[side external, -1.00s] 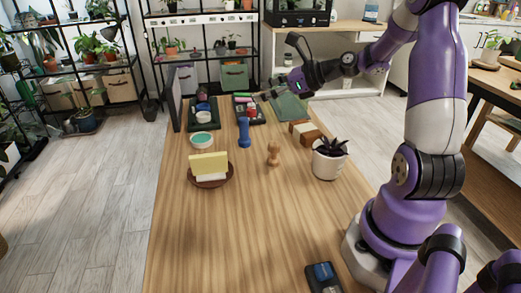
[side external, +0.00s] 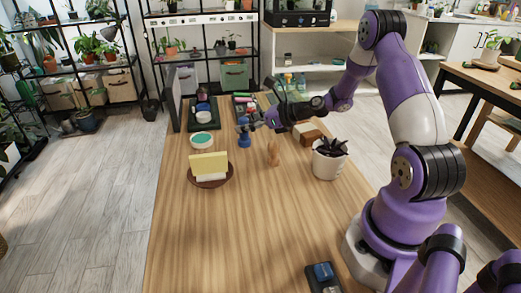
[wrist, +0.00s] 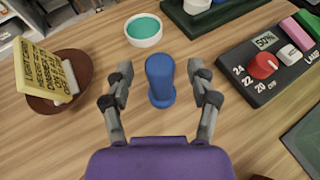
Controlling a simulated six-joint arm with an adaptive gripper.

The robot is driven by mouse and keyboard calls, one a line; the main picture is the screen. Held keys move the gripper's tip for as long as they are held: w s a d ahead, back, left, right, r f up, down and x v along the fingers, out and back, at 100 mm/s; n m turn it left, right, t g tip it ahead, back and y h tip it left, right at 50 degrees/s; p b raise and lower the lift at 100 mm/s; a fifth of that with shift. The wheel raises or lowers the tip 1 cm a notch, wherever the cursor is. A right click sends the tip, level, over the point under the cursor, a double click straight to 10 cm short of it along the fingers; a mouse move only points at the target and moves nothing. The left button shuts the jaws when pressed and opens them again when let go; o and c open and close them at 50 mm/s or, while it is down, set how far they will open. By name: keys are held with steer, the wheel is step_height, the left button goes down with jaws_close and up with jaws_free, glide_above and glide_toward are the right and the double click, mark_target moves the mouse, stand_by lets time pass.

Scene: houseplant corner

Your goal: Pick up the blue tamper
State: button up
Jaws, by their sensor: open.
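The blue tamper (side external: 244,138) stands upright on the wooden table (side external: 220,240). In the wrist view the tamper (wrist: 160,80) stands between the two open fingers of my gripper (wrist: 161,82), with a gap on each side. In the side view my gripper (side external: 246,124) is at the tamper's upper part and partly covers it. The fingers are open and hold nothing.
A white bowl with teal inside (wrist: 143,28) and a brown saucer with a yellow sign (wrist: 70,100) are near. A dark control panel (wrist: 272,62) lies right.

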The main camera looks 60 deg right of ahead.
steer(key=shift+w+a+f, duration=0.2)
steer(key=shift+w+f, duration=0.05)
steer(key=shift+w, duration=0.35)
jaws_close()
steer(key=shift+r, duration=0.1)
